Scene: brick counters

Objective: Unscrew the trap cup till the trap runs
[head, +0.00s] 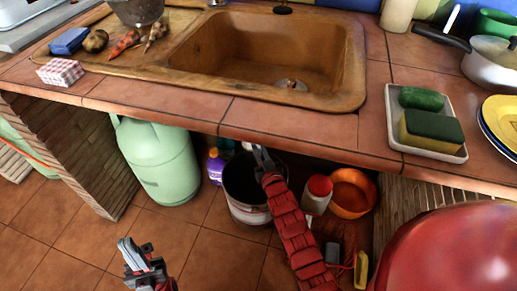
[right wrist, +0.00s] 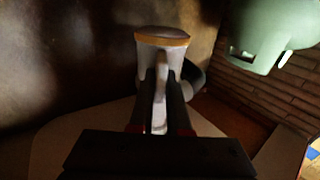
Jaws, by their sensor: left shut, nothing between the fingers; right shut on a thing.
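The trap cup (right wrist: 161,62), pale grey with an orange-brown ring at one end, shows in the right wrist view. A narrow pale fin of it sits between the dark fingers of my right gripper (right wrist: 163,88), which is shut on it. In the head view my right gripper (head: 262,158) reaches under the counter edge, above the dark bucket (head: 246,210); the counter hides most of the trap. My left gripper (head: 142,258) is shut and empty above the floor tiles, well away from the trap. No running water shows.
A green gas cylinder (head: 160,162) and a purple bottle (head: 215,166) stand left of the bucket. A red-lidded jar (head: 318,192) and an orange bowl (head: 352,193) stand right of it. The sink (head: 262,60) is above. Floor at the lower left is clear.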

